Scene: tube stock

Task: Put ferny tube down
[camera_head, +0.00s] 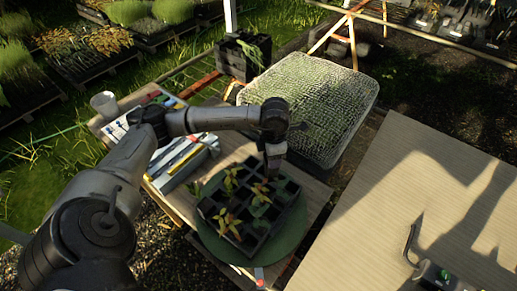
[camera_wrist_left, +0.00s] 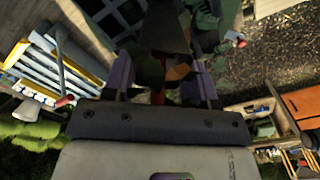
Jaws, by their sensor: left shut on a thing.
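My left gripper (camera_head: 273,160) is over the back right part of a black cell tray (camera_head: 222,193). In the left wrist view the gripper (camera_wrist_left: 160,92) is shut on a dark tapered tube (camera_wrist_left: 166,28) with green and orange leaves (camera_wrist_left: 178,72) between its fingers. I take this for the ferny tube; its lower end is not clear. The tray holds several leafy plants (camera_head: 232,225) and has empty cells. The tray also shows in the wrist view (camera_wrist_left: 120,22). A dark part (camera_head: 432,273) at the lower right may be my right gripper; its jaws are unclear.
The tray stands on a round green mat (camera_head: 290,238) on a wooden bench. White and blue boxes (camera_head: 180,160) and a pale cup (camera_head: 104,104) lie to its left. A large mesh-topped tub (camera_head: 312,100) stands behind. A bare tan tabletop (camera_head: 400,180) is at right.

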